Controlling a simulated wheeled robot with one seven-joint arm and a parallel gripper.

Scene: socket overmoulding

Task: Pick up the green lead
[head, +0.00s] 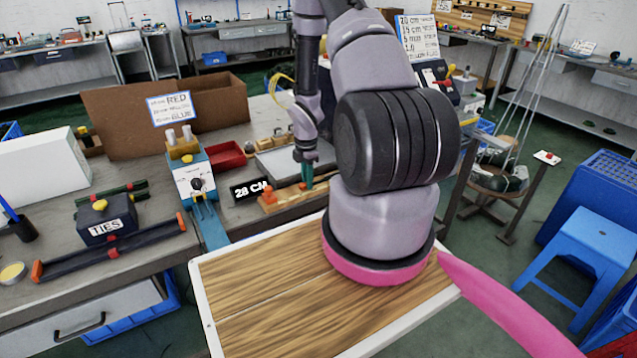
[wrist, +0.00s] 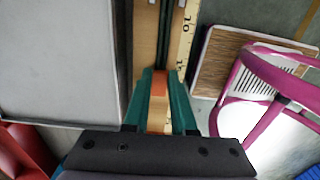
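I cannot make out a green lead for certain in either view. My gripper (wrist: 160,78) has teal fingers, also seen in the head view (head: 305,176), pointing down over a wooden measuring board (head: 290,197). In the wrist view the fingers are apart, with an orange block (wrist: 157,100) showing between them. I cannot tell whether they touch it. A dark strip (wrist: 169,35) runs along the board beyond the fingertips, beside the scale (wrist: 184,45); its colour is unclear. A yellow cable (head: 281,88) hangs behind my arm.
A "28 CM" display (head: 251,189) and a blue-based machine (head: 198,182) stand left of the board. A red bin (head: 227,156), cardboard box (head: 220,100) and TIES box (head: 105,221) are on the bench. A wood-topped tray (head: 260,300) is in front.

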